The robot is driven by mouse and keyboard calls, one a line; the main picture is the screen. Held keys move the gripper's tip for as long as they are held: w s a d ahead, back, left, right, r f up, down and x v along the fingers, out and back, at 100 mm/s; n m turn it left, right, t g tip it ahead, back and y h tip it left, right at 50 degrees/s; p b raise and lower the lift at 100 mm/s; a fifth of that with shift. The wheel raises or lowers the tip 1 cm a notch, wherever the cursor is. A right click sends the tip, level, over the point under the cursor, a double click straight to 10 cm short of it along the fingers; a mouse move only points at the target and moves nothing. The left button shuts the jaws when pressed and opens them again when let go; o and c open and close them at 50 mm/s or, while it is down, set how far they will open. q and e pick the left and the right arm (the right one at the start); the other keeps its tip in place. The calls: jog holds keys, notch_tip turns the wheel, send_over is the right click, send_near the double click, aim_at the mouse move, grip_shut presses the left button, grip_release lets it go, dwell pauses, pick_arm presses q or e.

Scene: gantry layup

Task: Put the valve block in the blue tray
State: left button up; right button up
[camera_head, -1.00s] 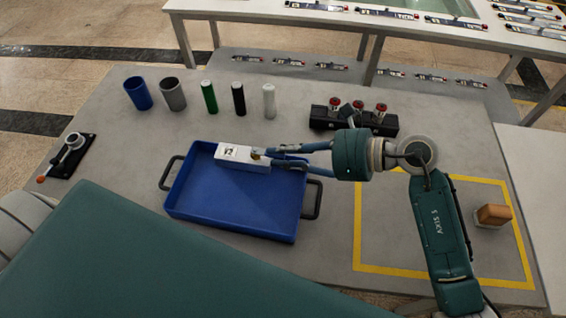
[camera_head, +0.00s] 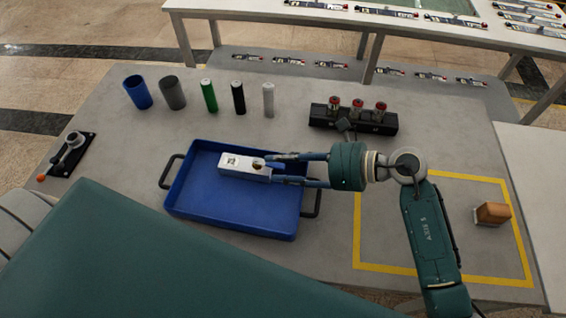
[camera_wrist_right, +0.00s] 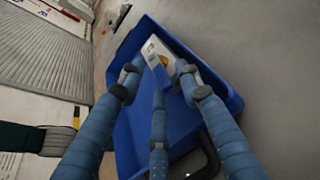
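The valve block (camera_head: 240,167), a pale silver block with a brown round spot near its right end, is inside the outline of the blue tray (camera_head: 232,222), in its upper middle part. It looks low in the tray, though its underside is hidden. My right gripper (camera_head: 270,169) reaches in from the right, with its blue fingers spread on either side of the block's right end. In the right wrist view the fingers (camera_wrist_right: 158,72) stand around the block's near end (camera_wrist_right: 158,48), with a gap on the left side. My left gripper is out of view.
Blue and grey cups and green, black and white cylinders stand behind the tray. A black fixture with red-topped parts (camera_head: 353,119) is at the back right. A lever device (camera_head: 68,155) is at left.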

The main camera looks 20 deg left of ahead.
jog(key=shift+r, duration=0.1)
jog(key=shift+d, duration=0.1)
jog(key=b+v, duration=0.2)
jog(key=v, duration=1)
